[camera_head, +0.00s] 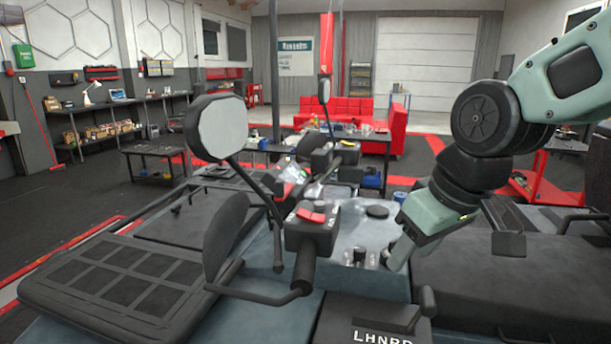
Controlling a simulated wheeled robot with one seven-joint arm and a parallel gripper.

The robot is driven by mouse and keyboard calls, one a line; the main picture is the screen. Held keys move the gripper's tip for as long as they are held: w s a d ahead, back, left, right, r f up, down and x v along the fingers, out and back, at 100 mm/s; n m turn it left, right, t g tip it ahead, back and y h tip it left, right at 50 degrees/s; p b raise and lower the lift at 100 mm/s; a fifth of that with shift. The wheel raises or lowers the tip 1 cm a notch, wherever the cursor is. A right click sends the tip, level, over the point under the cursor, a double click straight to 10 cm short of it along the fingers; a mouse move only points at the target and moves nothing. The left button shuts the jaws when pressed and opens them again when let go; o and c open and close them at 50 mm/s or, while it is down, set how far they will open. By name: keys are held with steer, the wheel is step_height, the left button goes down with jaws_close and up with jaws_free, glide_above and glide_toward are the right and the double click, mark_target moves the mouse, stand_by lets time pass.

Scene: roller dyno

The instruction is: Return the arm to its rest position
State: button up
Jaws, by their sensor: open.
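My arm comes in from the upper right and bends down through dark round joints to a grey-green wrist. My gripper (400,250) hangs low over the grey-blue top of a vehicle, right of the handlebar. It is open, with no object visible in it. Its tip is close to small dark knobs (360,256) on the vehicle's top; I cannot tell whether it touches them.
The vehicle has a black handlebar grip (305,265), a red-switched control box (311,226), a round mirror (217,127) and a dark rack (130,280). A red cart (535,180) stands behind my arm. A red sofa (350,112) and workbenches are farther back.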

steer(key=s+f+n+g, duration=0.1)
steer(key=s+f, duration=0.4)
steer(key=s, duration=0.3)
steer(key=s+a+f+g+h, duration=0.1)
steer(key=s+f+g, duration=0.1)
steer(key=s+f, duration=0.3)
steer(key=s, duration=0.4)
steer(key=shift+a+n+g+h, duration=0.2)
steer(key=shift+n+g+h, duration=0.1)
steer(key=shift+n, duration=0.1)
steer(key=shift+s+r, duration=0.1)
steer(key=shift+r, duration=0.5)
steer(key=shift+s, duration=0.1)
